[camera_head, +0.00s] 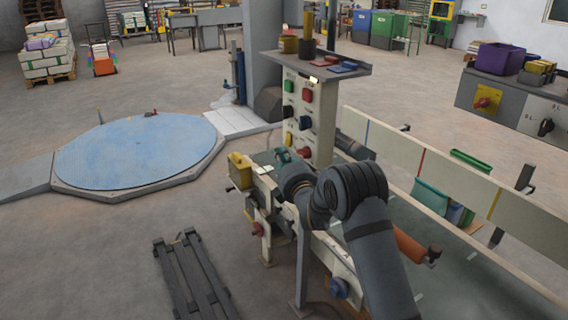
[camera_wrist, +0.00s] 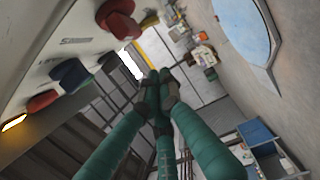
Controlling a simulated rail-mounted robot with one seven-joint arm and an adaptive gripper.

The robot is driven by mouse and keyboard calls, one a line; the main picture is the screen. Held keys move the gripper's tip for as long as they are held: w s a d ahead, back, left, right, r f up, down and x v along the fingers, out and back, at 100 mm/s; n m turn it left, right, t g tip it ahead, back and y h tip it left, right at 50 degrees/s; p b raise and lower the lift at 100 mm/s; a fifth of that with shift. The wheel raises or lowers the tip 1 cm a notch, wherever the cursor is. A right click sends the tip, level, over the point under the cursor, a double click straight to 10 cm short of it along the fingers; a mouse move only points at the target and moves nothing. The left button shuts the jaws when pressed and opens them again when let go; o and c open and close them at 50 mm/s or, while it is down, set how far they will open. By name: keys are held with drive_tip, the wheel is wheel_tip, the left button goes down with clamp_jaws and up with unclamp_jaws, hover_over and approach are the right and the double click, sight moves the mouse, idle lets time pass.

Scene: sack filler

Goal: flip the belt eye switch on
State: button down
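A pale control column (camera_head: 323,128) stands past my arm, with several coloured knobs and buttons on its faces. On it are an upper red control (camera_head: 307,95), a dark blue knob (camera_head: 305,122) and a lower red control (camera_head: 304,152). In the wrist view the upper red (camera_wrist: 42,100), dark blue (camera_wrist: 70,75) and lower red (camera_wrist: 118,18) controls line the panel at the left. The labels are too small to read, so I cannot tell which control is the belt eye switch. My gripper (camera_wrist: 160,84) has its green fingers drawn together, empty, apart from the panel; it also shows beside the column's foot (camera_head: 281,156).
A shelf (camera_head: 350,64) with small red and blue items tops the column; a lamp (camera_head: 314,79) glows beneath it. A yellow box (camera_head: 240,168) sits on the conveyor's near end. A conveyor side rail (camera_head: 450,178) runs right. Open floor lies around the blue turntable (camera_head: 135,150).

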drive_tip(key=shift+v, duration=1.4)
drive_tip(key=shift+w, duration=0.15)
